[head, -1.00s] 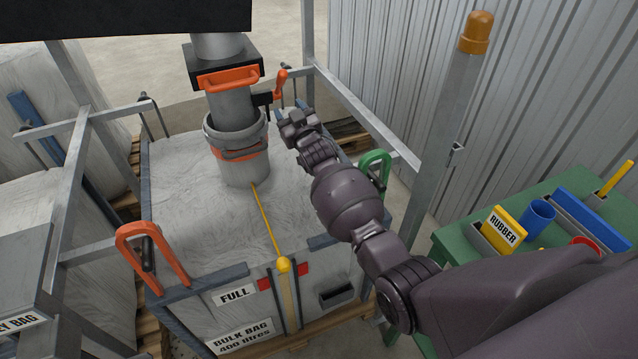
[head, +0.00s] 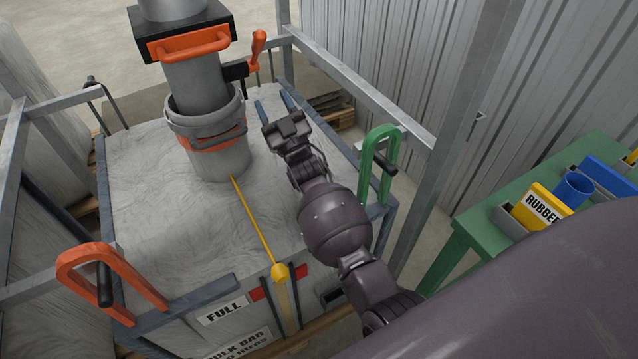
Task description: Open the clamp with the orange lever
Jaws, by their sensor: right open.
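The orange lever (head: 258,48) stands up, slightly tilted, from a black block (head: 236,71) at the right side of the grey filling pipe (head: 197,85). A grey collar with an orange band (head: 212,142) surrounds the pipe's lower end on the bulk bag. My right gripper (head: 276,103) is open and empty, its two blue fingers apart and pointing away from me. It is below and slightly right of the lever in the picture, apart from it, to the right of the collar. My left gripper is out of view.
An orange loop handle (head: 88,254) stands front left and a green loop handle (head: 379,150) on the right. A yellow cord (head: 255,225) runs to the bag's front. Grey frame rails surround the bag. A green bench (head: 470,222) with bins stands at right.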

